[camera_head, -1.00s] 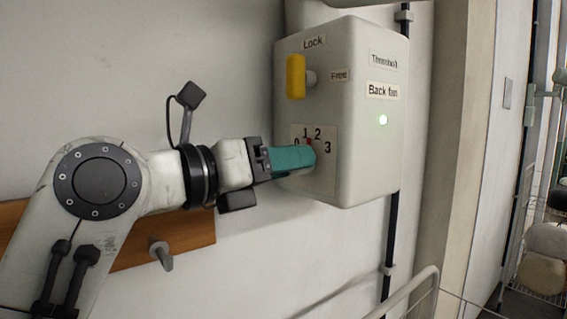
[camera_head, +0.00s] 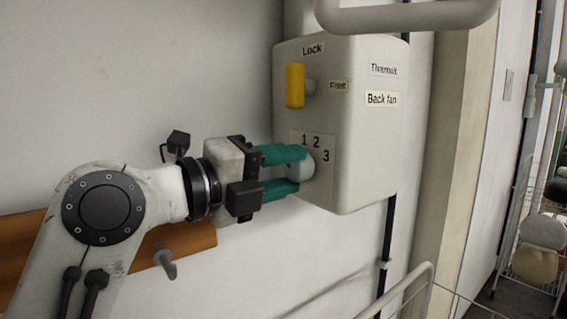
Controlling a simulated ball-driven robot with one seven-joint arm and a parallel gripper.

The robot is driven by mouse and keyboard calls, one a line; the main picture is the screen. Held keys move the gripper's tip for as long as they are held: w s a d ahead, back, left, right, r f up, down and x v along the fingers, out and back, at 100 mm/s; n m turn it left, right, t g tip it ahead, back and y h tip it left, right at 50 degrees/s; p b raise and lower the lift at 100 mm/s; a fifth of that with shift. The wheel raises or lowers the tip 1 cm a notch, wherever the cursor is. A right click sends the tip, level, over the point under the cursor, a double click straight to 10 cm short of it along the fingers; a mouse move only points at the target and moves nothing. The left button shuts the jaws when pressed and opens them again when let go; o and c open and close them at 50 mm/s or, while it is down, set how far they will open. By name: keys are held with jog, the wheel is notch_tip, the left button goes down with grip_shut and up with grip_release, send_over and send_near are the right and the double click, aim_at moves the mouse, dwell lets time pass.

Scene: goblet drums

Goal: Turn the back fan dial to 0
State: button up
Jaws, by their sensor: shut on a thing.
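The back fan box (camera_head: 366,165) is a pale wall box with a "Back fan" label (camera_head: 382,99). On its front-left face is a small whitish dial (camera_head: 308,167) on a number plate (camera_head: 320,138). The numbers 1, 2 and 3 show; the 0 seen earlier is covered by my upper finger. My gripper (camera_head: 300,171) has its two teal fingers one above the other, shut on the dial. The dial's red mark is not visible, so I cannot tell its setting. The lamp spot below the label shows no green glow.
A wooden board with a peg (camera_head: 165,260) is on the wall behind my arm. A pale rail (camera_head: 405,290) stands below the box. Wire shelving is at far right.

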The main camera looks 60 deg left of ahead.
jog(key=shift+r+n, duration=0.1)
jog(key=shift+n, duration=0.5)
jog(key=o, duration=1.1)
jog(key=shift+c, duration=0.2)
jog(key=s+d+b, duration=0.1)
jog(key=s+b, duration=0.2)
jog(key=s, duration=0.7)
jog(key=shift+s+b, duration=0.35)
jog(key=shift+s, duration=0.05)
jog(key=shift+s+d, duration=0.1)
